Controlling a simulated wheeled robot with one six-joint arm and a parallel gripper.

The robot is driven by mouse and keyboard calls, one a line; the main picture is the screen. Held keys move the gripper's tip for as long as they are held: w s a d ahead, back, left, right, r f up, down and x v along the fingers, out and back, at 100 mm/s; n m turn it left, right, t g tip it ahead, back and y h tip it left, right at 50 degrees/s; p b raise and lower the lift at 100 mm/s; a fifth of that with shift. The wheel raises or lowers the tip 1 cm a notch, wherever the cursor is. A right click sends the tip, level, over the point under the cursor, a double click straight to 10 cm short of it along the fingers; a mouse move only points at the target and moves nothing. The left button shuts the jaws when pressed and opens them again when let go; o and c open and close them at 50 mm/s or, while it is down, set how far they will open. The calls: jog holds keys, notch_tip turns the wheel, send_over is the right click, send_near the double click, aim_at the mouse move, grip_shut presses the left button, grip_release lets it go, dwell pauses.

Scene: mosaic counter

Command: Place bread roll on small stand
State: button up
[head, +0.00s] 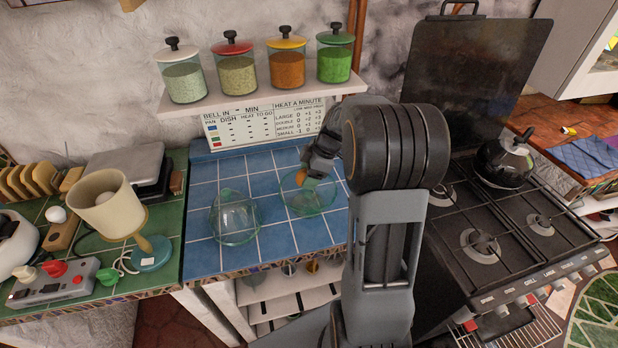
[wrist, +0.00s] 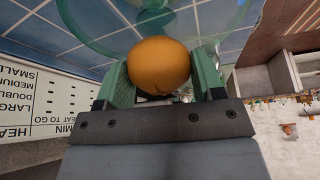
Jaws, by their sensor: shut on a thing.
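The bread roll (wrist: 158,65) is a round, orange-brown bun held between the two green fingers of my gripper (wrist: 160,85). In the head view only a small orange part of the roll (head: 300,178) shows beside my gripper (head: 308,177). The small stand (head: 309,202) is a clear, green-tinted round glass piece on the blue tiled counter. My gripper and the roll are over its far part in the head view. The stand's rim (wrist: 100,45) passes behind the roll in the wrist view. I cannot tell whether the roll touches the glass.
A clear glass dome or bowl (head: 234,218) stands left of the stand. A shelf (head: 255,103) with several lidded jars hangs above. The black stove (head: 500,240) is to the right, and a green tiled counter (head: 165,265) with a lamp and appliances is to the left.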

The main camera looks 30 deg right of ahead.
jog(key=shift+f, duration=0.95)
jog(key=shift+f, duration=0.15)
jog(key=o, duration=0.9)
